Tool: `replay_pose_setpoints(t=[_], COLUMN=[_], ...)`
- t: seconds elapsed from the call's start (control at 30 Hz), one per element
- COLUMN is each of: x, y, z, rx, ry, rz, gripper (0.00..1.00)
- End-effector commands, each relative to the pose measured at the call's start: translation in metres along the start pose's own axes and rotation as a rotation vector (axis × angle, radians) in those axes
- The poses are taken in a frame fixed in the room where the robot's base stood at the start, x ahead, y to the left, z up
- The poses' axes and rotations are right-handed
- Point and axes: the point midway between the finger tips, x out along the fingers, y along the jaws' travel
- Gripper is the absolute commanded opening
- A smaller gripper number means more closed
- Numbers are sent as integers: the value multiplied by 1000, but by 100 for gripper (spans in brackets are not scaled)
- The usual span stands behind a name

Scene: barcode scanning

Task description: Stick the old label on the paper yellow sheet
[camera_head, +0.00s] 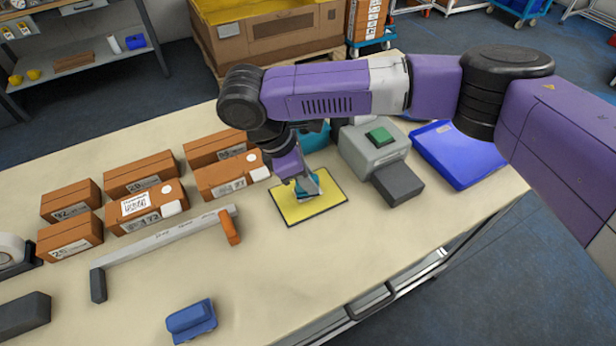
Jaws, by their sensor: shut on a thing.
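The yellow sheet (290,210) lies flat on the table with a dark border around it. My gripper (307,187) points down over the middle of the sheet. It is shut on a small pale piece, which looks like the old label (314,184), with teal showing at the fingertips. I cannot tell whether the piece touches the sheet.
Several brown boxes (145,205) with labels stand on the left. A long grey bar with an orange end (229,228) lies left of the sheet. A grey device with a green button (380,138) and a blue tray (455,152) are right. A blue block (191,321) sits in front.

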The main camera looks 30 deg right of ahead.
Motion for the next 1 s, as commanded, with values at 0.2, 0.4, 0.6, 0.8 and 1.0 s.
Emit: replay_pose_setpoints(t=[0.2, 0.4, 0.6, 0.8, 1.0], x=[0, 0, 1, 4, 6], y=[0, 0, 0, 0, 0], z=[0, 0, 0, -2, -2], rx=[0, 0, 0, 0, 0], ry=[0, 0, 0, 0, 0], rz=[0, 0, 0, 0, 0], gripper=[0, 0, 0, 0, 0])
